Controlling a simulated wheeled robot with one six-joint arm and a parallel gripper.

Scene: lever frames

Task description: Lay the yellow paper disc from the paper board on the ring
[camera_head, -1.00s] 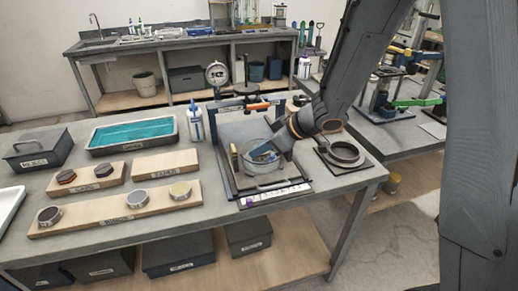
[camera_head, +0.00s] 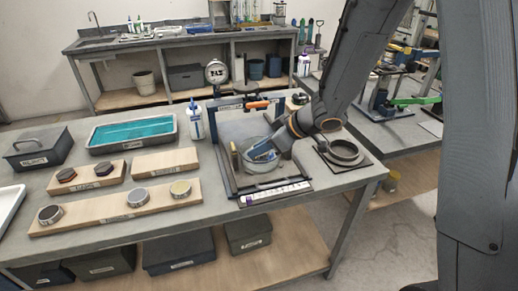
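A pale yellow round piece (camera_head: 180,189) stands at the right end of a long wooden board (camera_head: 95,219) on the bench. Its label is too small to read. A grey ring-shaped vessel (camera_head: 262,166) sits inside a dark frame on the bench. A dark ring (camera_head: 344,152) lies on a square plate to its right; I cannot tell which is the task's ring. My gripper (camera_head: 264,155) points down-left into the grey vessel, far right of the yellow piece. Its fingertips are small and partly hidden, so I cannot tell its opening or whether it holds anything.
On the long board are a dark round piece (camera_head: 50,215) and a grey one (camera_head: 137,197). Behind are a board with two dark red pieces (camera_head: 85,183) and a bare board (camera_head: 165,162). A teal-filled tray (camera_head: 132,134), a bottle (camera_head: 195,121) and a dial gauge (camera_head: 216,75) stand farther back.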

